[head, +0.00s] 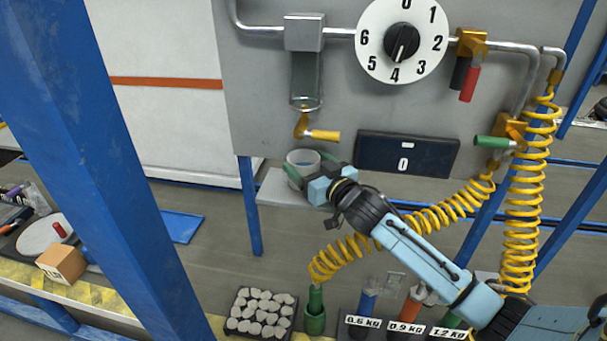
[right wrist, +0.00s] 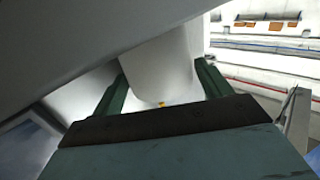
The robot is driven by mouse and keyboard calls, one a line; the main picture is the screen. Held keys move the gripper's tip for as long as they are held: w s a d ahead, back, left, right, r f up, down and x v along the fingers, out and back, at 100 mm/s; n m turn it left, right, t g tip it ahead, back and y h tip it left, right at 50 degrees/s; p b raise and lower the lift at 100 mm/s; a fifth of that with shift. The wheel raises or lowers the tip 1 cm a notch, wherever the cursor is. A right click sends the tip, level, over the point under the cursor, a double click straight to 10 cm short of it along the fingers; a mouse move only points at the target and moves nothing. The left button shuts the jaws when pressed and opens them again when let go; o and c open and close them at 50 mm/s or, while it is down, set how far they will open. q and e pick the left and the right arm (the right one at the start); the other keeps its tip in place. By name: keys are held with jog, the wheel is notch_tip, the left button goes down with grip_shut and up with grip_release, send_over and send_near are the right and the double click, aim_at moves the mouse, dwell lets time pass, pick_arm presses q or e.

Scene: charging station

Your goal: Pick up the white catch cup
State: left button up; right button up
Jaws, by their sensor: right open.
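The white catch cup (head: 299,160) stands on a small grey shelf (head: 283,192) below the yellow-handled tap (head: 321,135). In the right wrist view the cup (right wrist: 160,75) is a pale rounded shape between my two green fingers. My right gripper (head: 308,170) reaches in from the lower right at the cup's height. Its fingers are open, one on each side of the cup; it also shows in the right wrist view (right wrist: 160,80). I cannot tell whether either finger touches the cup. The gripper body hides part of the cup. My left gripper is not in view.
A numbered dial (head: 402,41) and a dark display (head: 407,153) are on the grey panel above. A coiled yellow hose (head: 400,228) hangs near my right arm. A tray of grey stones (head: 259,313) and several labelled weights stand below. A blue post (head: 120,140) crosses the left.

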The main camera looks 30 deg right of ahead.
jog(key=shift+w, duration=0.3)
jog(key=shift+c, duration=0.4)
jog(key=c, duration=0.6)
jog(key=shift+r, duration=0.1)
